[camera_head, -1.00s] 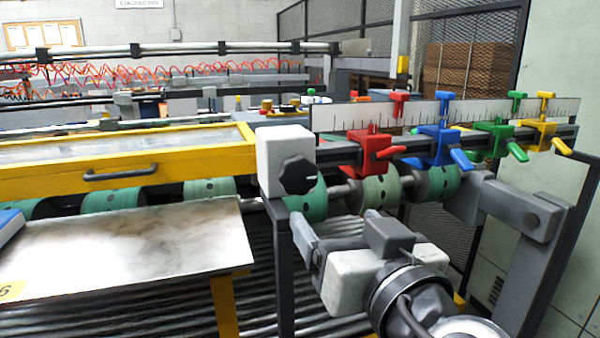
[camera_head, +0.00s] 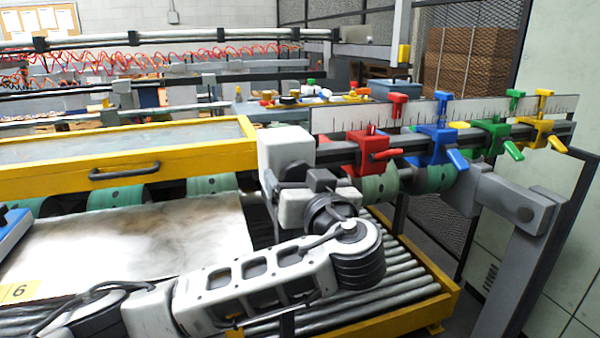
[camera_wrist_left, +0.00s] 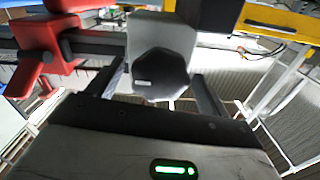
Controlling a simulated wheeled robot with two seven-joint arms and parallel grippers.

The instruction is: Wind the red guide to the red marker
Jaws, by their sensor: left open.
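The red guide (camera_head: 364,151) sits on the dark rail, left of the red T-shaped marker (camera_head: 397,104) on the white ruler. The guide also shows at the upper left in the left wrist view (camera_wrist_left: 38,42). A dark many-sided knob (camera_wrist_left: 160,74) is on the pale housing (camera_head: 286,148) at the rail's left end; my gripper mostly hides it in the head view. My left gripper (camera_head: 272,186) is open in front of that housing. In the left wrist view its fingers (camera_wrist_left: 162,90) stand on either side of the knob, with visible gaps.
Blue (camera_head: 437,146), green (camera_head: 490,137) and yellow (camera_head: 537,132) guides sit farther right on the rail. A grey bracket (camera_head: 520,210) stands at the right. A metal sheet (camera_head: 130,240) and steel rollers (camera_head: 405,285) lie below my arm.

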